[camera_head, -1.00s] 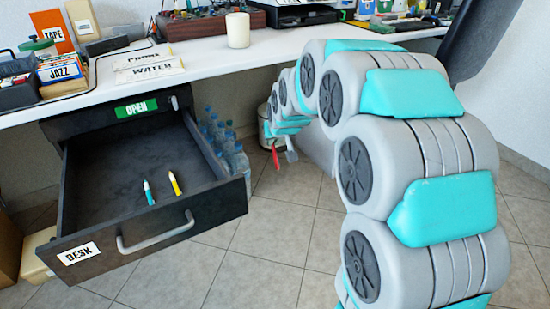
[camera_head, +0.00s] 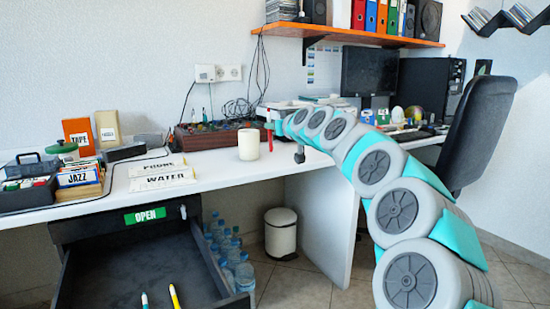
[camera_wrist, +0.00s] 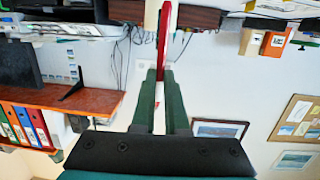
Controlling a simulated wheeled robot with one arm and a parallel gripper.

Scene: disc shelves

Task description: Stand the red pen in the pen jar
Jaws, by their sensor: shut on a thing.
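My gripper (camera_wrist: 160,78) is shut on the red pen (camera_wrist: 164,35), which sticks out past the fingertips in the wrist view. In the head view my gripper (camera_head: 277,129) is small, above the desk's front edge, with part of the red pen (camera_head: 268,126) showing at its left. The pen jar is a plain cream cylinder (camera_head: 248,145) standing upright on the white desk (camera_head: 215,160), just left of the gripper. A cream shape (camera_wrist: 152,14) beside the pen in the wrist view looks like the jar, partly cut off by the frame.
The open drawer (camera_head: 130,265) below holds a teal-tipped pen (camera_head: 145,300) and a yellow pen (camera_head: 175,297). Paper labels (camera_head: 162,180) and a card box (camera_head: 78,177) lie left of the jar. A wooden tray (camera_head: 205,137) stands behind it. A black chair (camera_head: 480,130) is at right.

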